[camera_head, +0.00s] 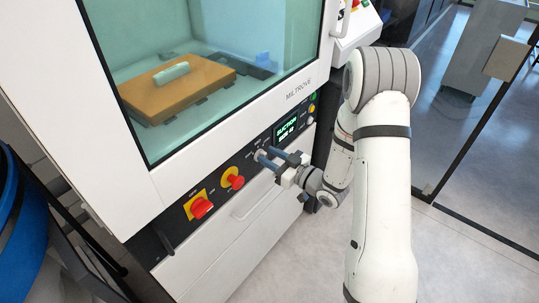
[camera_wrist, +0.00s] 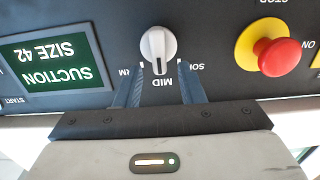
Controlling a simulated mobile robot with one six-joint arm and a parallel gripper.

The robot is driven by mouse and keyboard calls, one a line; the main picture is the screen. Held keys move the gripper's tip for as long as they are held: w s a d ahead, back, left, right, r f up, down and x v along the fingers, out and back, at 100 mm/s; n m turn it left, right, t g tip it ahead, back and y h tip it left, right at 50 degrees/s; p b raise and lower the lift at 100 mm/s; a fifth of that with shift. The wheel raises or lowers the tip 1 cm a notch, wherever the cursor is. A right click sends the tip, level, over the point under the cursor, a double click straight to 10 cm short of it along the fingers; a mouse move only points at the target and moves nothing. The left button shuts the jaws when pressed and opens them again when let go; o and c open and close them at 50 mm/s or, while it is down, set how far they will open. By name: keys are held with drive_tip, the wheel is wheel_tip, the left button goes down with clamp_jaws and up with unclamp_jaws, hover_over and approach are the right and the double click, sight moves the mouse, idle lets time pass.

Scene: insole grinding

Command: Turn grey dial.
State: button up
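The grey dial (camera_wrist: 158,45) shows in the wrist view as a pale round knob with a raised grip on the black control panel. Its grip runs roughly up and down in the picture, in line with the "MID" label below it. My gripper (camera_wrist: 160,70) is open, its two blue-grey fingers apart, with the tips just below the dial at either side in that view. Nothing is between the fingers. In the head view my gripper (camera_head: 268,157) is at the panel, and its fingers partly hide the dial.
The panel has a lit display reading "SUCTION SIZE 42" (camera_wrist: 48,62), a red button on yellow (camera_wrist: 274,55) and a red switch (camera_head: 201,207). A drawer handle (camera_head: 255,199) is below. Behind the machine's glass, a pale green piece (camera_head: 171,72) lies on a brown block (camera_head: 190,88).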

drive_tip(key=shift+w+a, duration=0.2)
drive_tip(key=shift+a, duration=0.05)
clamp_jaws()
idle(0.5)
drive_tip(key=m, duration=0.5)
drive_tip(key=shift+w+d+f, duration=0.1)
drive_tip(key=shift+w+d, duration=0.2)
drive_tip(key=shift+w, duration=0.1)
drive_tip(key=shift+w+d+f+m, duration=0.1)
drive_tip(key=shift+m, duration=0.85)
drive_tip(key=shift+w+d+f+m, duration=0.1)
drive_tip(key=shift+m, duration=0.85)
